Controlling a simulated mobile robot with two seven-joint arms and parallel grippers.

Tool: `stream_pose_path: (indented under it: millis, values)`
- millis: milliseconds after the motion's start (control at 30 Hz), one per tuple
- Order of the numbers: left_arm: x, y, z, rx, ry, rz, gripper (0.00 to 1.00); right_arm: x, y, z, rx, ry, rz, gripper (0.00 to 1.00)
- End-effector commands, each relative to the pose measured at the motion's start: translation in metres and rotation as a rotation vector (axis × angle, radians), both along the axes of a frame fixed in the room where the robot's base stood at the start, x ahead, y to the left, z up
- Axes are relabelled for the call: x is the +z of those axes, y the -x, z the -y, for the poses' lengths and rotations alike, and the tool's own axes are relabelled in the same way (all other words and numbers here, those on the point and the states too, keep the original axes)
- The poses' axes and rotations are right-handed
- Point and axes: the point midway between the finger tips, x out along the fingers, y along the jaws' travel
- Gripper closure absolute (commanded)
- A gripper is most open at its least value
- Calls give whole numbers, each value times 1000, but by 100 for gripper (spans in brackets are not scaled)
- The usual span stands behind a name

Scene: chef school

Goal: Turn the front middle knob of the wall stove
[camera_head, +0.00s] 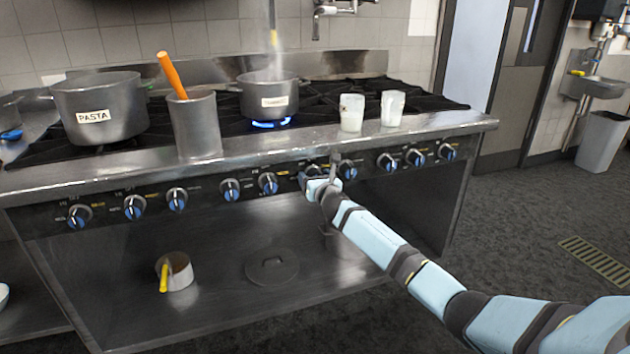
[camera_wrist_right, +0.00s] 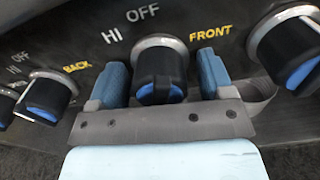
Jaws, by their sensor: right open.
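The wall stove (camera_head: 245,158) has a row of black knobs with blue faces along its front panel. In the right wrist view, one knob (camera_wrist_right: 158,75) stands between the two blue fingers of my right gripper (camera_wrist_right: 160,80), with "HI" and "OFF" to its upper left and "FRONT" to its right. The fingers are open, one on each side, with small gaps visible. In the head view my right gripper (camera_head: 325,172) is at the panel right of centre and partly covers this knob (camera_head: 311,171). My left gripper is not in view.
Neighbouring knobs sit close by, one left (camera_wrist_right: 50,95) and one right (camera_wrist_right: 288,48). On the stove stand a pasta pot (camera_head: 100,122), a utensil holder (camera_head: 196,130), a pot over a blue flame (camera_head: 255,101) and two white cups (camera_head: 352,115). The lower shelf (camera_head: 225,300) holds a small pot.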

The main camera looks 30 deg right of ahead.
Motion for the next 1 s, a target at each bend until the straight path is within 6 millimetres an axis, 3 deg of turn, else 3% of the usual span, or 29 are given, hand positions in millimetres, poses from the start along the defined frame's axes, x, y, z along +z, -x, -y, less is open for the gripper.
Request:
stream_pose_path:
  millis: [200, 433, 767, 1000]
  values:
    - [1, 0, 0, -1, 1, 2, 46, 0, 0, 0, 0, 0, 0, 26]
    - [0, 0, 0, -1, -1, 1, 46, 0, 0, 0, 0, 0, 0, 75]
    - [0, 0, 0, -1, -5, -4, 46, 0, 0, 0, 0, -34, 7, 75]
    - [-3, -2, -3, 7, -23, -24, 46, 0, 0, 0, 0, -165, 39, 75]
